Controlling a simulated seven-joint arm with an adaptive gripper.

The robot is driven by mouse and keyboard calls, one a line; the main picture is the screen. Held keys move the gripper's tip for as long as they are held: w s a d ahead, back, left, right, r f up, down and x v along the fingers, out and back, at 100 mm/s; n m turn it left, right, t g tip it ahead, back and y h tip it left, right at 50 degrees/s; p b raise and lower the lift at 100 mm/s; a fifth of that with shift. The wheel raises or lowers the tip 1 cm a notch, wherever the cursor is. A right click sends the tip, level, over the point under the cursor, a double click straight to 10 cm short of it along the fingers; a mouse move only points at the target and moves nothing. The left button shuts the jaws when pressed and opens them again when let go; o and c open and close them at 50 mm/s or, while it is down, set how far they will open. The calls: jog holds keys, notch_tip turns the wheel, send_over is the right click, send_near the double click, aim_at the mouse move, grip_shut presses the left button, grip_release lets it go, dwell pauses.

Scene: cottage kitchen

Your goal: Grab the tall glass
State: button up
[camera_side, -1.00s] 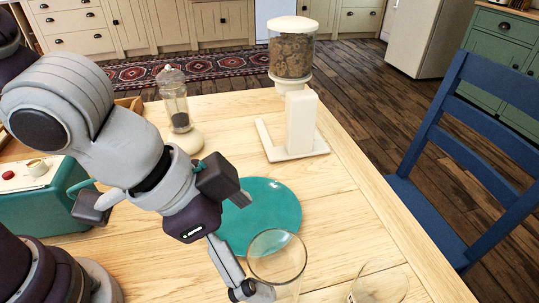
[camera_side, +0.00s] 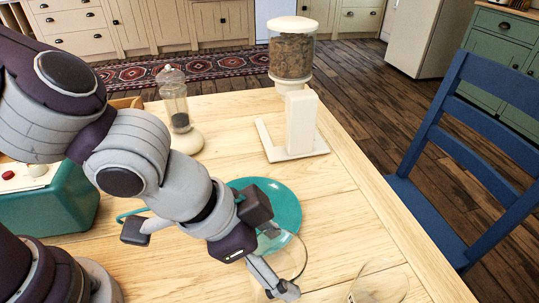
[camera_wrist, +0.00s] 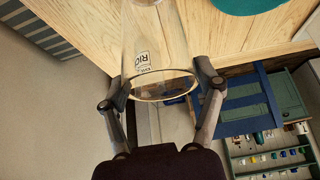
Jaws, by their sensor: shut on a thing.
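The tall clear glass (camera_wrist: 158,40) is between the two fingers of my gripper (camera_wrist: 163,90) in the wrist view, with its round rim nearest the camera. My gripper is shut on it near the rim, one finger on each side. In the side view the glass (camera_side: 293,262) is partly hidden by my gripper (camera_side: 284,290), at the front of the teal plate, and looks tilted. Its lower part is hidden or out of frame there, so I cannot tell whether it touches the table. A small label shows through the glass in the wrist view.
The teal plate (camera_side: 283,205) lies just behind the glass. A second clear glass object (camera_side: 380,284) stands to the right. A pepper mill (camera_side: 178,112), a food dispenser (camera_side: 291,55) and a teal toaster (camera_side: 45,205) are farther off. The table's right side is mostly clear.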

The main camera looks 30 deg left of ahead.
jog(key=shift+c, duration=0.7)
